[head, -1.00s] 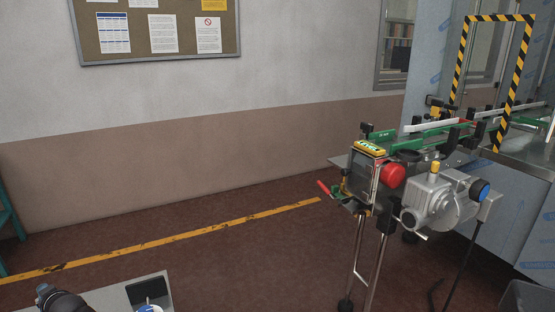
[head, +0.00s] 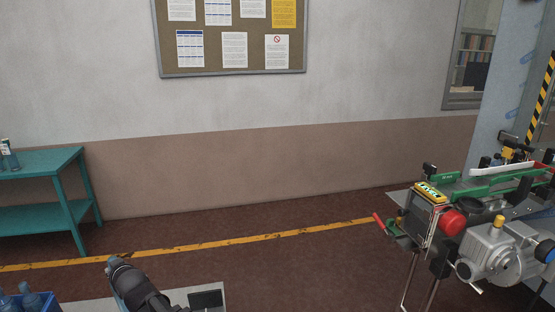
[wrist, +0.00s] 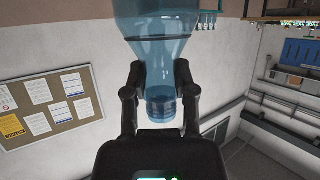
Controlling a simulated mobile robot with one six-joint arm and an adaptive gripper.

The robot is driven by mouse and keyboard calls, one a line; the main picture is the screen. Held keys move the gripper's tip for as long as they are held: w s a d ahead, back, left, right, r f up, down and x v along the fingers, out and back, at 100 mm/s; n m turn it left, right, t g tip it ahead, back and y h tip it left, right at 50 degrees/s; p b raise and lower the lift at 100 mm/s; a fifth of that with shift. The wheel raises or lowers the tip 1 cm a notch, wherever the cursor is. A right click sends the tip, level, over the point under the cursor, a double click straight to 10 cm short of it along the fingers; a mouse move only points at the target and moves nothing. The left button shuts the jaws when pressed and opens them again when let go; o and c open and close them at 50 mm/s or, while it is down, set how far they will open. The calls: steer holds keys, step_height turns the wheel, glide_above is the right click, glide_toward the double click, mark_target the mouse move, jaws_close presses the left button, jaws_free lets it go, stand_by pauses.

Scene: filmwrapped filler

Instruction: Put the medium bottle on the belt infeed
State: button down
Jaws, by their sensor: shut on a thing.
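In the wrist view my gripper (wrist: 160,92) is shut on a translucent blue bottle (wrist: 160,35). The fingers press on its narrowing part from both sides, and its ribbed end shows between them. The far end of the bottle runs out of the picture. In the head view part of my arm shows at the bottom left, but the gripper and the held bottle are not visible there. The belt infeed (head: 470,187), with green and white guide rails, stands at the right edge, well away from my arm.
A teal table (head: 50,160) with a small bottle (head: 10,157) on it stands at the left. A blue crate (head: 35,302) with bottles is at the bottom left corner. A red button (head: 452,222) and a motor (head: 500,250) sit in front of the belt. The middle floor is clear.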

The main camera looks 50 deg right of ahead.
step_height(320, 180, up, 22)
steer(key=p, duration=2)
steer(key=shift+f, duration=0.25)
